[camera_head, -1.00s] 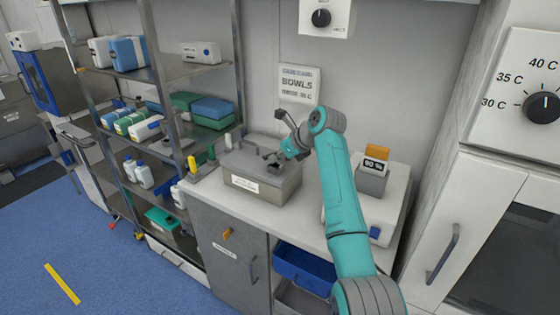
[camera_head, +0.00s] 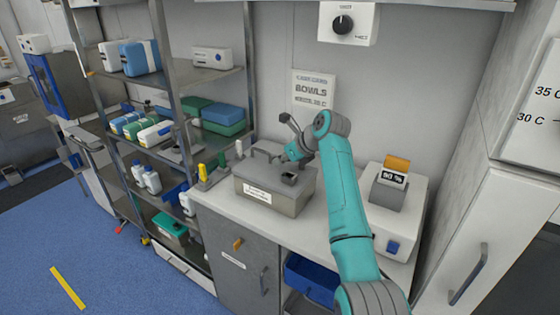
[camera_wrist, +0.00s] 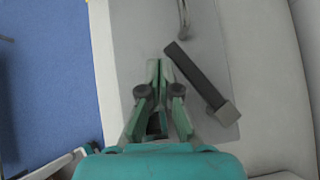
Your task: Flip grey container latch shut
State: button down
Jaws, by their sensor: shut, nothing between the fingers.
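The grey container (camera_head: 285,205) stands on the counter with a white label on its front and a lid handle (camera_head: 262,153) at the left. In the wrist view, a dark bar with a grey block at one end (camera_wrist: 200,80), apparently the latch, lies over the grey lid (camera_wrist: 190,130). My gripper (camera_wrist: 159,65) is shut and empty, left of the bar with a small gap. In the head view, my gripper (camera_head: 291,166) is over the container's lid; its fingertips are hard to make out. A dark lever-like piece (camera_head: 291,126) sticks up by my wrist; I cannot tell whether it is the latch.
A white device with a 90 % display (camera_head: 390,190) stands right of the container. Shelving with boxes and bottles (camera_head: 170,100) is at the left. Small coloured bottles (camera_head: 202,172) stand left of the container. The wall is close behind; the front counter strip is clear.

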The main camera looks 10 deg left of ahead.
jog(key=shift+w+d, duration=0.15)
jog(key=shift+d, duration=0.6)
jog(key=v, duration=1.2)
